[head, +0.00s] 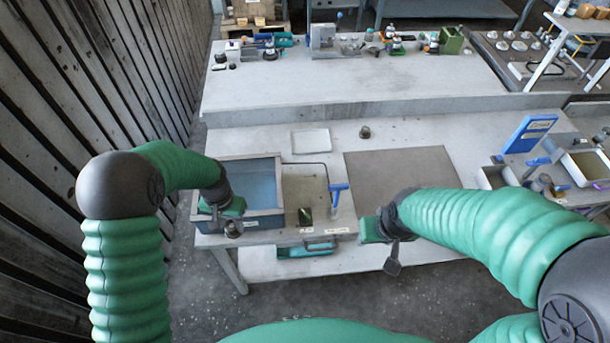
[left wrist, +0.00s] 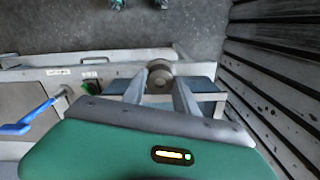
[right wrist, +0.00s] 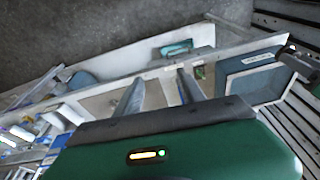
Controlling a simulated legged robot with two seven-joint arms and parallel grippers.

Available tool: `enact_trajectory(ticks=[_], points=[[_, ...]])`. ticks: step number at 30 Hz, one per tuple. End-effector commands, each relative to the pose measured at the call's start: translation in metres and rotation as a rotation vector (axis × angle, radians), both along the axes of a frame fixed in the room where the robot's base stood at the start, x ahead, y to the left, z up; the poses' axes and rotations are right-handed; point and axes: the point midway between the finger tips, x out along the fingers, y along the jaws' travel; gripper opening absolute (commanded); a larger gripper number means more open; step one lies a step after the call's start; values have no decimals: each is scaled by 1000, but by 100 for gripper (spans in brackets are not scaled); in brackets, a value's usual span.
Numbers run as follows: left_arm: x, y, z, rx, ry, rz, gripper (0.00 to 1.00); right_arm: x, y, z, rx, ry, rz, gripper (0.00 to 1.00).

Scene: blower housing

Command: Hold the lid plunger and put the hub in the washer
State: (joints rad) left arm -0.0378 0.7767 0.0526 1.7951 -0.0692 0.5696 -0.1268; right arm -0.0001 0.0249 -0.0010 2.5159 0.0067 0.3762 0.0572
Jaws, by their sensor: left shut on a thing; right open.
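The washer (head: 282,212) is a box with a blue interior at the left front of the bench. In the left wrist view the plunger (left wrist: 159,77) sits between the fingertips. A small dark round part that looks like the hub (head: 365,132) stands alone on the bench, behind the brown mat. My right gripper (head: 388,240) is open and empty in front of the mat, well away from the hub. Its fingers (right wrist: 156,82) show apart in the right wrist view.
The brown mat (head: 400,170) is bare. A white plate (head: 310,140) lies behind the tray. A blue panel (head: 530,132) and bins stand at the right. A slatted wall is at the left.

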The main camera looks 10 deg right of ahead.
Motion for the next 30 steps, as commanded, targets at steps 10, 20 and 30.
enact_trajectory(ticks=[10,20,30], points=[[1,0,-1,0,2,0,0,151,6,-4,175,139,-788,40],[-2,0,1,-1,-2,0,0,234,18,-27,259,259,-1424,40],[0,0,0,0,0,0,0,241,24,-66,261,276,-1493,40]])
